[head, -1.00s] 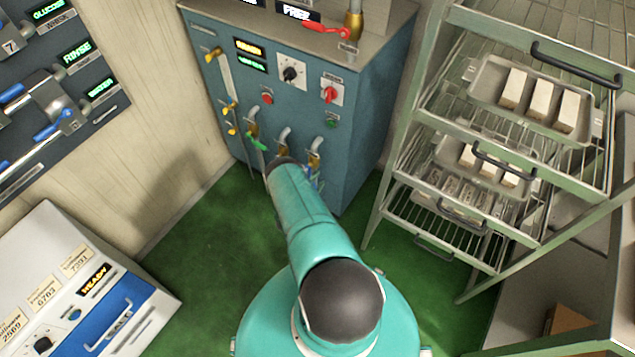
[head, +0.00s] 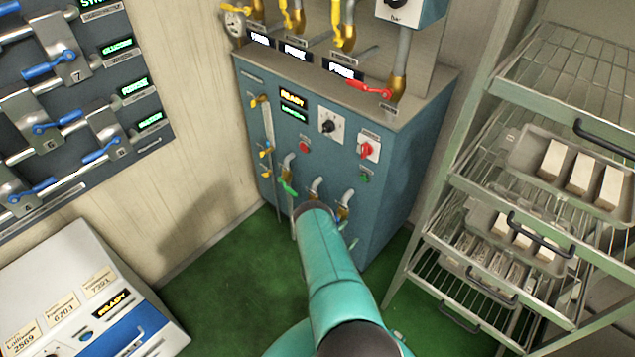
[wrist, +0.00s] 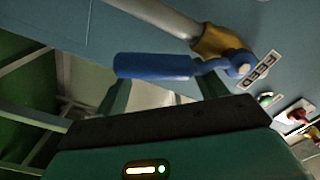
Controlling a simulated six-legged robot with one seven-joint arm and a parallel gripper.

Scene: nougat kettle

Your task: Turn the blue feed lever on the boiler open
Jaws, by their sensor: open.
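The blue feed lever (wrist: 155,66) shows large in the wrist view, its handle pointing left from a brass valve (wrist: 215,42) on a grey pipe. A FEED label (wrist: 260,70) is beside the valve. My gripper (wrist: 161,88) is open, with its two fingers apart just below the handle in the picture; I cannot tell whether either touches it. The boiler (head: 300,150) is the blue cabinet in the head view. There my arm hides the gripper and most of the feed lever.
A green-handled valve (head: 288,187) and brass taps are on the boiler front, and a red lever (head: 370,90) is on top. A wire rack (head: 455,190) with trays stands at right. A lever panel (head: 60,110) hangs at left above a white console (head: 75,270). Green floor lies between.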

